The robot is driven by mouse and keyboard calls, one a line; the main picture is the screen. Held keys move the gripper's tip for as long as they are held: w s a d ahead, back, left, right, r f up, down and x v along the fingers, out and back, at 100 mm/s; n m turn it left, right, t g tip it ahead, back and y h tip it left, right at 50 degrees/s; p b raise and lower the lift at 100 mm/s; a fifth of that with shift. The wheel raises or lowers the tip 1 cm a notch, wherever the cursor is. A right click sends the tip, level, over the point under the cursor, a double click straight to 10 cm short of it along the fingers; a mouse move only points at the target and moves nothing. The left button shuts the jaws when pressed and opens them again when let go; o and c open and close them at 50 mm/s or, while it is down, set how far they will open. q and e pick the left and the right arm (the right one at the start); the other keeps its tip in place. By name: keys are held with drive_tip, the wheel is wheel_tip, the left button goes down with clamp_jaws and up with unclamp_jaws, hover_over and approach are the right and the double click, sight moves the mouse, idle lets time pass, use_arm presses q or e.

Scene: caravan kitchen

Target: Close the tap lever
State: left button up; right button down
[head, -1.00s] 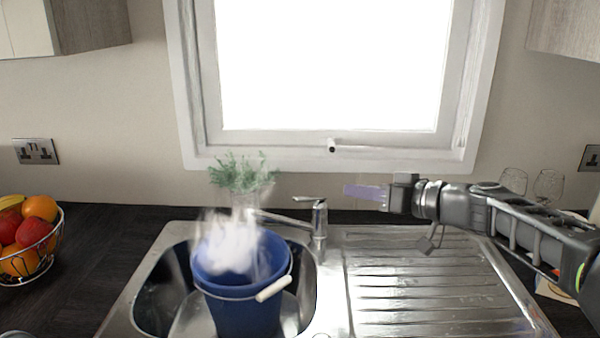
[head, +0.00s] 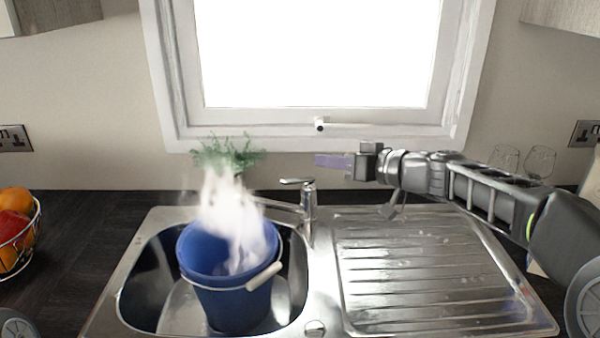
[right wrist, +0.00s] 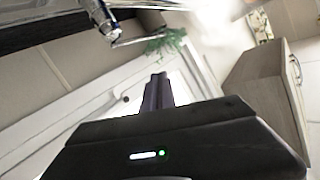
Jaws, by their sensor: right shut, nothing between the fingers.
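The chrome tap (head: 309,208) stands at the back of the sink between basin and drainer. Its lever (head: 296,181) sits on top and points left. The spout reaches left over the blue bucket (head: 228,275) in the basin, where white steam or water spray shows. My right gripper (head: 318,161) is shut and empty, up and to the right of the lever and apart from it. In the right wrist view, my gripper fingers (right wrist: 157,92) are together and the tap (right wrist: 100,18) is at the top left. My left gripper is not in view.
The ribbed drainer (head: 420,265) lies right of the basin, clear on top. A green plant (head: 228,155) stands behind the bucket. A fruit basket (head: 18,240) is at the left, and glasses (head: 538,160) stand at the back right. The window (head: 320,55) is behind.

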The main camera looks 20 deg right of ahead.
drive_tip(key=p, duration=0.2)
hover_over(299, 180)
drive_tip(key=s, duration=0.1)
drive_tip(key=f, duration=0.3)
drive_tip(key=s+f, duration=0.1)
drive_tip(key=f, duration=0.1)
drive_tip(key=shift+s+a+f, duration=0.1)
drive_tip(key=shift+a+f, duration=0.05)
drive_tip(key=shift+a, duration=0.05)
drive_tip(key=f+n+b, duration=0.1)
drive_tip(key=b, duration=0.4)
drive_tip(key=a+f+n+h+b, duration=0.1)
drive_tip(key=b, duration=0.4)
drive_tip(key=shift+s+a, duration=0.1)
drive_tip(key=shift+s, duration=0.3)
drive_tip(key=shift+b, duration=0.3)
